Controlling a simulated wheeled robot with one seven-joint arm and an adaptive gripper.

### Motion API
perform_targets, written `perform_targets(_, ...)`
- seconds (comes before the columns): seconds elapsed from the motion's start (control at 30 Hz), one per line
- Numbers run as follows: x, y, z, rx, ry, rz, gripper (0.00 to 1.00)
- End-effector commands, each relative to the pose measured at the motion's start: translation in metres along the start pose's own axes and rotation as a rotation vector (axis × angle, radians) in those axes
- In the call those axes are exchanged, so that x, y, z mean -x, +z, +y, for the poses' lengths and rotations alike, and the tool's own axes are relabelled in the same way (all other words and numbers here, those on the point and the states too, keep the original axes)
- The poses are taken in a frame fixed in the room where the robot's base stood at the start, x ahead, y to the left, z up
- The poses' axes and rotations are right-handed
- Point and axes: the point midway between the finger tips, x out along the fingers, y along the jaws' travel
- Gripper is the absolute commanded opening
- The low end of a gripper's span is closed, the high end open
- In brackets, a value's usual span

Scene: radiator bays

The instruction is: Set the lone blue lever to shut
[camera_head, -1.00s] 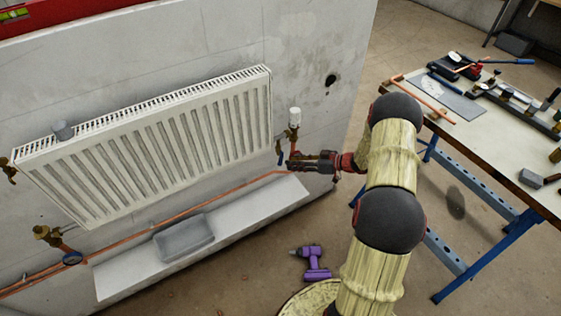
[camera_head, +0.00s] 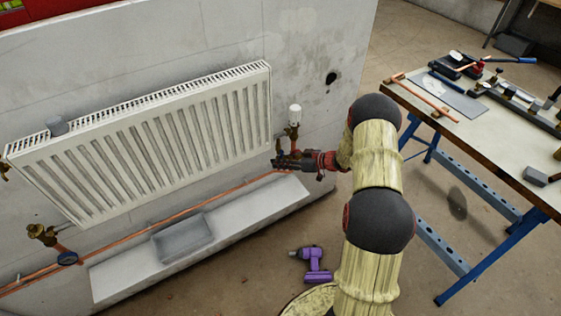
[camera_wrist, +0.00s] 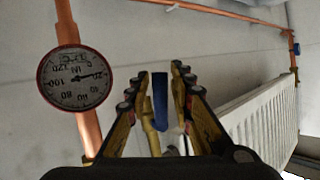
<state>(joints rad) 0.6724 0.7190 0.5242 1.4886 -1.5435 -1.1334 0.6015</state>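The blue lever (camera_wrist: 160,97) shows in the wrist view, pointing along the line of my fingers and lying between them. A brass valve body (camera_wrist: 151,132) is close beside it. My gripper (camera_wrist: 159,74) is open around the lever, with a narrow gap visible on each side. In the head view my gripper (camera_head: 277,162) is at the pipework just right of the radiator's lower right corner, below a white-capped valve (camera_head: 294,115). There the lever is hidden by my gripper.
The white radiator (camera_head: 150,145) hangs on the wall left of my gripper. A round dial gauge (camera_wrist: 75,79) on a copper pipe is close beside my fingers. A ledge with a grey tray (camera_head: 183,238) runs below. A purple drill (camera_head: 312,265) lies on the floor; a workbench (camera_head: 480,130) stands right.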

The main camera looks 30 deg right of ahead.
Motion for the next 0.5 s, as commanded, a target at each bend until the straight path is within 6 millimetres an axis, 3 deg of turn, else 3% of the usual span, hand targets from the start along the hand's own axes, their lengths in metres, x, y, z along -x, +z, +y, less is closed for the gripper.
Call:
perform_targets(0.33,0.0001,0.0001,-0.0001,0.000,0.000,0.000,0.01)
perform_targets(0.5,0.0001,0.0002,-0.0001,0.000,0.000,0.000,0.00)
